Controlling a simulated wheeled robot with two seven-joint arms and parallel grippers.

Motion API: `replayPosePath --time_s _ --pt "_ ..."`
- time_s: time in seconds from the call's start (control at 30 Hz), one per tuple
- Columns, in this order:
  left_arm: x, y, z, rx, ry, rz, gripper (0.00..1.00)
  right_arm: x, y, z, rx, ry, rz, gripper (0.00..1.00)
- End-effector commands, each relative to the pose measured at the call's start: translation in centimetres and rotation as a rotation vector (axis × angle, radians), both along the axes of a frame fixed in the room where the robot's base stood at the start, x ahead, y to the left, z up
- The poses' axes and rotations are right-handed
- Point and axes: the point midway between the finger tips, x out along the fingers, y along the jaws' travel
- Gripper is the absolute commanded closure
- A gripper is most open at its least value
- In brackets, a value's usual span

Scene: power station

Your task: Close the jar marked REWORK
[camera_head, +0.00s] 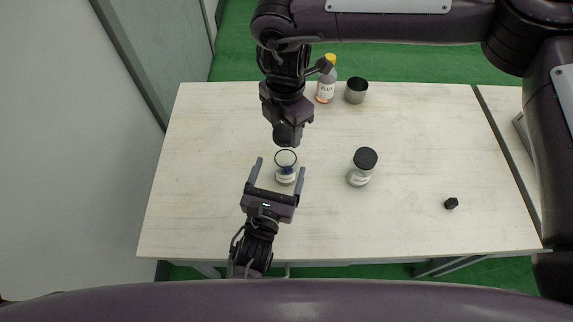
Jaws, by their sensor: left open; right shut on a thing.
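An open glass jar (286,174) with a dark rim and a pale label stands on the table, with something blue inside. Its label is too small to read. My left gripper (278,174) is open, with one finger on each side of this jar. My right gripper (288,142) comes down from above, just behind the jar's mouth in the picture. It is shut on a dark round lid (281,138), mostly hidden by the gripper, held apart from the jar. A second jar (359,177) to the right has a black lid (365,158) on it; its label is unreadable.
A small black object (451,203) lies at the right. The pale table (200,200) is otherwise clear.

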Motion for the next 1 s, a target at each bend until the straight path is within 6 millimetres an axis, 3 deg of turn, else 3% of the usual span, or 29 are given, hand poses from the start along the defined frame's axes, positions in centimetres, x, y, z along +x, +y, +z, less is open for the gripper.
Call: replayPosePath --time_s 0.37,0.77,1.0 --pt "0.0 0.0 -0.8 0.0 0.004 0.001 0.19 0.0 0.0 0.0 0.0 0.0 -0.001 0.72" --pt "0.0 0.0 -7.9 0.0 0.005 0.001 0.19 0.0 0.0 0.0 0.0 0.0 -0.001 0.72" --pt "4.2 -1.1 -8.0 -0.003 0.002 0.0 0.19 0.0 0.0 0.0 0.0 0.0 -0.001 0.72"
